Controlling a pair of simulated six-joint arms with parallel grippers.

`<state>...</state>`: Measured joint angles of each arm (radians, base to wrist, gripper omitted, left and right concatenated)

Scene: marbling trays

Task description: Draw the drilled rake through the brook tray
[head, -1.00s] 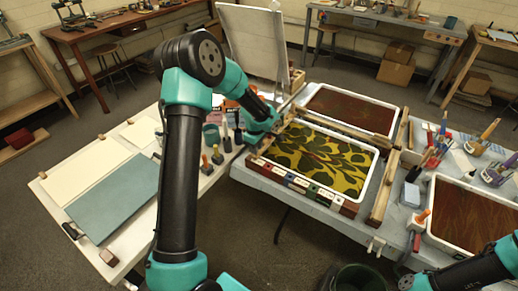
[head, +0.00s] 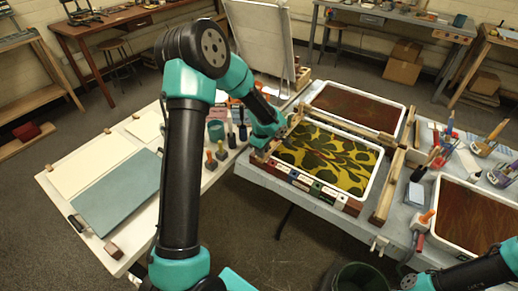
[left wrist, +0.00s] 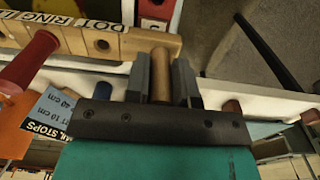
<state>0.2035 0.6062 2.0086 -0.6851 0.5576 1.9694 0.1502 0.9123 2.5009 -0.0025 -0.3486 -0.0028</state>
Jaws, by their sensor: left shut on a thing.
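My left gripper (left wrist: 160,85) is shut on a round brown wooden handle (left wrist: 161,60) in the left wrist view. The handle meets a pale wooden bar with dark holes (left wrist: 132,42), which looks like the drilled rake. In the head view my left gripper (head: 266,140) is at the left end of a white-rimmed tray (head: 372,185) with a yellow and dark green pattern. I cannot tell if this is the brook tray, nor whether the rake touches the liquid; my gripper hides most of the rake.
Wooden rails flank the patterned tray, one on its right (head: 388,188). A red-brown tray (head: 404,112) lies behind, another (head: 440,185) at the right. Brushes and pots crowd the right side. A teal board (head: 118,193) lies on the left table. A dark bin (head: 362,277) stands below.

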